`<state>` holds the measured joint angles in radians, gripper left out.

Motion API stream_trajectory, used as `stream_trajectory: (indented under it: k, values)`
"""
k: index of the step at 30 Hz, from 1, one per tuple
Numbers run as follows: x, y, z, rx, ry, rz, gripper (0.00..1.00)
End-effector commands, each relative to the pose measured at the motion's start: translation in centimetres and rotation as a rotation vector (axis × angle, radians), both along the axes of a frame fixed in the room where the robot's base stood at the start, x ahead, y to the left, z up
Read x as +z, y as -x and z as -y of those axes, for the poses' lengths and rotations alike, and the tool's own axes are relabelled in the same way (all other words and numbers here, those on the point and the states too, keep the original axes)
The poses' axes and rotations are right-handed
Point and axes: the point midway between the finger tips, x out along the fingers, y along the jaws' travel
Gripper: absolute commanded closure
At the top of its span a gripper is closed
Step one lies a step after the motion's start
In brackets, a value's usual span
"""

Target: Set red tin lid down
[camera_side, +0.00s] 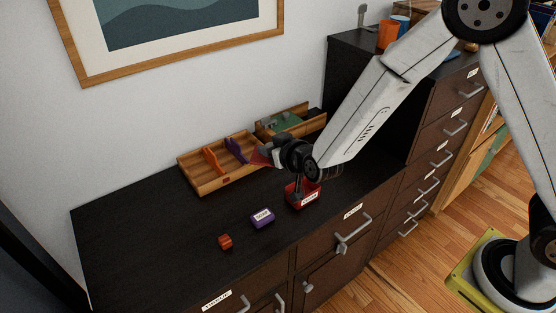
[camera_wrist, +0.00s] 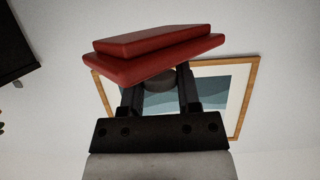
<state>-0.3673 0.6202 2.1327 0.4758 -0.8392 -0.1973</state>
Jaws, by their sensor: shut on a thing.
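The red tin lid (camera_wrist: 150,52) is a stepped, flat red slab held between the two dark fingers of my gripper (camera_wrist: 160,88), in the wrist view. In the side view, the lid (camera_side: 258,156) is a small tilted red patch at the tips of my gripper (camera_side: 268,153), which points left toward the wall, above the right end of the wooden tray. A red tin (camera_side: 303,199) with a white label stands on the black desk top (camera_side: 130,225), below and right of the gripper. A dark upright part overlaps the tin's opening, so its inside is hidden.
The wooden tray (camera_side: 200,187) holds orange and purple pieces in its compartments. A second wooden tray (camera_side: 312,122) with green contents stands behind it. A purple labelled tin (camera_side: 262,218) and a small orange-red block (camera_side: 225,241) lie in front. The desk's left side is clear.

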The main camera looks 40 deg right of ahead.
Motion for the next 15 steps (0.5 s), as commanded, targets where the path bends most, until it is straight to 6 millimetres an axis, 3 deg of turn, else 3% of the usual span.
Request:
stream_trajectory:
  k: [1,6,15]
  values:
    - [-0.2,0.1,-1.5,0.007,-0.002,-0.003,1.0]
    - [-0.5,0.4,-4.7,0.006,-0.007,-0.01,1.0]
    - [-0.8,0.8,-6.8,0.005,-0.011,-0.018,1.0]
